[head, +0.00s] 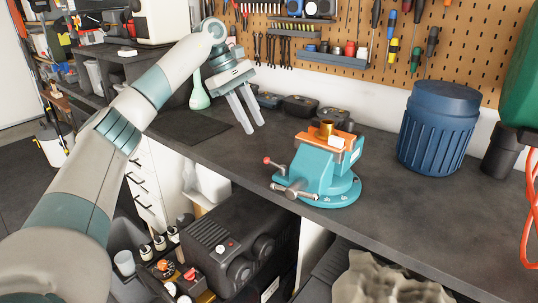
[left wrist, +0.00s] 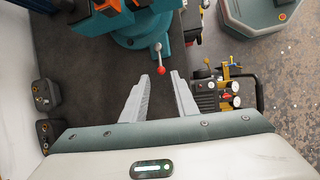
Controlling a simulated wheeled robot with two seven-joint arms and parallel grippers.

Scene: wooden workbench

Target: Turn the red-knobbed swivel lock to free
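A teal bench vise (head: 318,170) stands on the dark workbench, with orange parts and a brass-coloured piece on top. The swivel lock's red knob (head: 267,160) sits at the end of a short lever on the vise's left side. In the left wrist view the red knob (left wrist: 161,71) hangs from its pale lever just beyond the fingertips. My left gripper (head: 251,129) is above the bench, left of the vise, its fingers apart and empty. In the left wrist view my left gripper (left wrist: 166,76) points at the knob without visibly holding it. My right gripper is not in view.
The workbench top (head: 390,205) is clear in front and right of the vise. A blue ribbed bin (head: 437,135) stands to the right. Dark battery-like boxes (head: 300,107) line the back. A pegboard (head: 340,35) with tools hangs behind. A black machine (head: 240,240) stands below the bench.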

